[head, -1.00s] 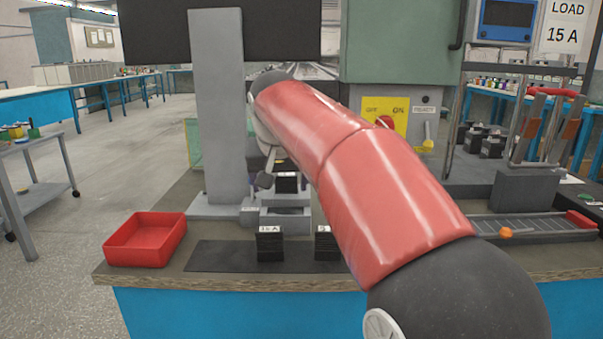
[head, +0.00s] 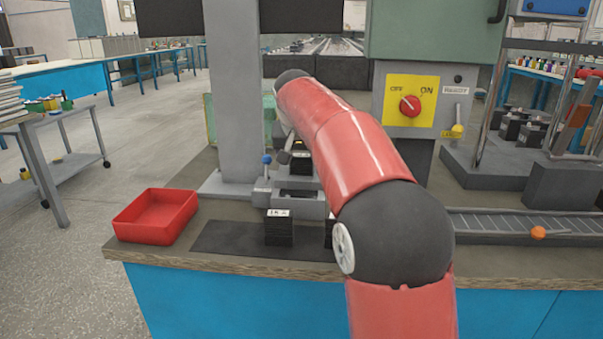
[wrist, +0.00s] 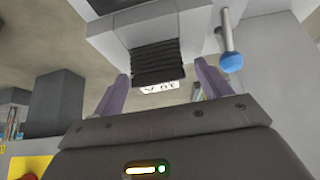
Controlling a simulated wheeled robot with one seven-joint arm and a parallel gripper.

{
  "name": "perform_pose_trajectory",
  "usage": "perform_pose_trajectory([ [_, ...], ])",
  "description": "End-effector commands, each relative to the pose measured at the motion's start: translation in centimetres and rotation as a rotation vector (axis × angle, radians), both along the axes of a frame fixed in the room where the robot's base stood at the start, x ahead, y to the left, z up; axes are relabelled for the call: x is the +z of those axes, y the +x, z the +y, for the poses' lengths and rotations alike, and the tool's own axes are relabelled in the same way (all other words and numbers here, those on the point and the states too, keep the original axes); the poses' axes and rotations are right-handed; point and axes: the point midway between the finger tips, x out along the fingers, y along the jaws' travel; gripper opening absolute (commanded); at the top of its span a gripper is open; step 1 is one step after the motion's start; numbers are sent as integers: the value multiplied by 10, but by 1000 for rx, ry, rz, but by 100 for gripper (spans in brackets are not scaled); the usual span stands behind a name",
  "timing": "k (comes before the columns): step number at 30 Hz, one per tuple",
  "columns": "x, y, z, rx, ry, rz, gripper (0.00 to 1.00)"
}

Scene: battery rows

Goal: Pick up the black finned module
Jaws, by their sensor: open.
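A black finned module (wrist: 157,62) with a white label, upside down in the wrist view and seeming to read 10 A, sits in a grey fixture. It also shows in the head view (head: 301,162), partly hidden by my arm. My gripper (wrist: 161,76) is open, with its purple fingers on either side of the module's labelled end. Whether the fingers touch it cannot be told. Another black finned module (head: 278,229), labelled 15 A, stands on the dark mat at the front. One more beside it (head: 328,234) is mostly hidden behind my arm.
A blue-knobbed lever (wrist: 230,60) stands close beside the module. A grey column (head: 235,90) rises behind the fixture. A red tray (head: 155,217) lies at the left of the bench. A switch panel (head: 411,103) and a conveyor (head: 520,224) are at the right.

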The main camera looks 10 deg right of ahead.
Motion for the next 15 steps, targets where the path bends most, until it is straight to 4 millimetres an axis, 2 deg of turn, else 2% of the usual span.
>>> perform_pose_trajectory([
  [6, 0, 0, 0, 0, 0, -1, 76],
  [15, 0, 0, 0, 1, 0, -1, 37],
])
